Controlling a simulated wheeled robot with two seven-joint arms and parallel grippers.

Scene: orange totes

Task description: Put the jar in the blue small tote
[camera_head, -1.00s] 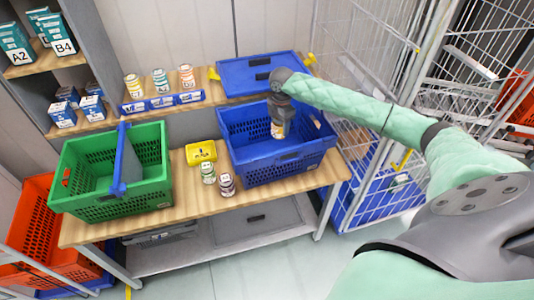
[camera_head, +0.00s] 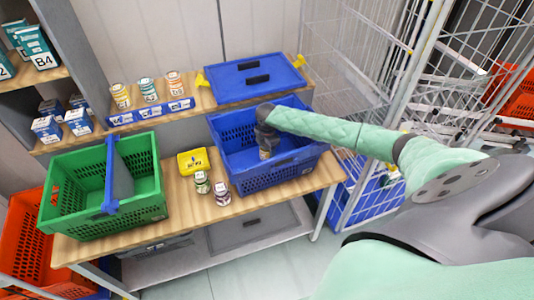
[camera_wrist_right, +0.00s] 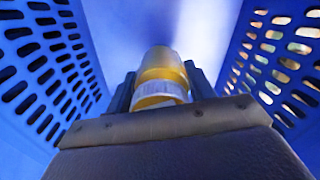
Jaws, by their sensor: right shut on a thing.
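The blue small tote (camera_head: 278,176) stands on the wooden table, right of the green basket. My right gripper (camera_head: 265,147) reaches down inside it and is shut on a jar (camera_head: 265,153). In the right wrist view the jar (camera_wrist_right: 160,82), with a yellow band and a pale label, sits between the fingers of my right gripper (camera_wrist_right: 160,95). The tote's slotted walls (camera_wrist_right: 45,70) rise on both sides. I cannot tell whether the jar touches the tote floor. My left gripper is not in view.
Two jars (camera_head: 202,182) (camera_head: 222,193) and a yellow tray (camera_head: 193,161) stand left of the tote. A green basket (camera_head: 140,190) is further left. A blue lid (camera_head: 254,78) and several jars (camera_head: 147,89) are on the shelf behind. A wire cage (camera_head: 345,75) stands at the right.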

